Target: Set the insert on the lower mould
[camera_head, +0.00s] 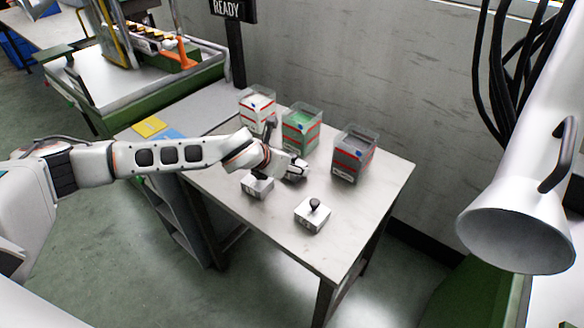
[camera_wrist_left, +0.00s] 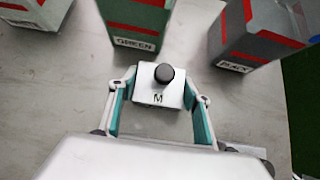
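My left gripper (camera_wrist_left: 165,82) is open on the table. In the left wrist view, a pale block marked M (camera_wrist_left: 158,98) with a round black knob (camera_wrist_left: 164,73) stands between its fingers, with gaps at both sides. In the head view, the gripper (camera_head: 297,172) is low over the table, and its own wrist hides much of what is there. A second pale block with a black knob (camera_head: 312,216) stands nearer the front. Another pale block (camera_head: 257,187) lies partly under my left wrist. I cannot tell which piece is the insert or the lower mould. My right gripper is out of view.
A white bin (camera_head: 257,112), a green bin (camera_head: 300,135) and a black bin (camera_head: 352,160) stand along the table's back. A machine bench (camera_head: 130,95) with orange parts (camera_head: 180,54) is at upper left. The table's (camera_head: 345,245) front right is clear.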

